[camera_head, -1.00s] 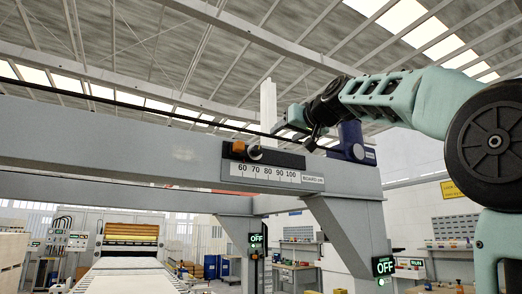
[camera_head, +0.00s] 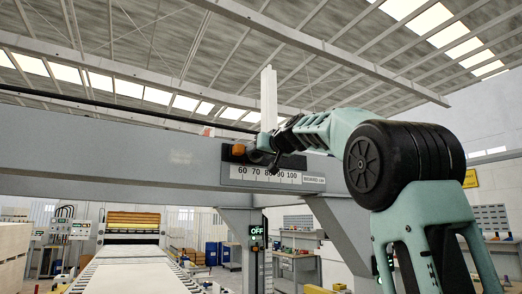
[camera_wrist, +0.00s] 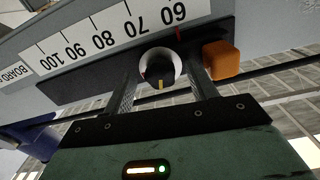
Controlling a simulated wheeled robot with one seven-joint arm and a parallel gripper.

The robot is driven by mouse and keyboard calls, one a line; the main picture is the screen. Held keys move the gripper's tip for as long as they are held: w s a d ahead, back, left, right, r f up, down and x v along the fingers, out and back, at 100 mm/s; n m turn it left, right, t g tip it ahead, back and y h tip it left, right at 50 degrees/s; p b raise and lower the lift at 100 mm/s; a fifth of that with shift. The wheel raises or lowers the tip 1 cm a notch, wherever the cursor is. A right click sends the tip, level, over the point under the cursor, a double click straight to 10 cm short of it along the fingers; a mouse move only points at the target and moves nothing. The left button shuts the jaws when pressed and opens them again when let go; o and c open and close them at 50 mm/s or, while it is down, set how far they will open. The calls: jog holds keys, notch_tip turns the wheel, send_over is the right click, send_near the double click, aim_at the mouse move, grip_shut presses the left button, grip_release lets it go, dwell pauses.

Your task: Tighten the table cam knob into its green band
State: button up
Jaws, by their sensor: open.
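My gripper is open. In the head view my gripper (camera_head: 267,150) is at the knob's place on the beam and hides most of it. No green band can be made out in either view.
An orange block (camera_wrist: 221,60) sits close beside the knob and one finger; it also shows in the head view (camera_head: 239,150). A red mark (camera_wrist: 179,32) is near 60 on the scale. The grey beam (camera_head: 120,155) spans the view above a conveyor (camera_head: 120,272).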

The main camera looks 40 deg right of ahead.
jog(key=c, duration=1)
jog(key=shift+m, duration=2.7)
jog(key=o, duration=1)
jog(key=shift+a, duration=0.1)
jog(key=b+v, duration=0.6)
jog(key=v, duration=1.1)
jog(key=shift+s, duration=0.2)
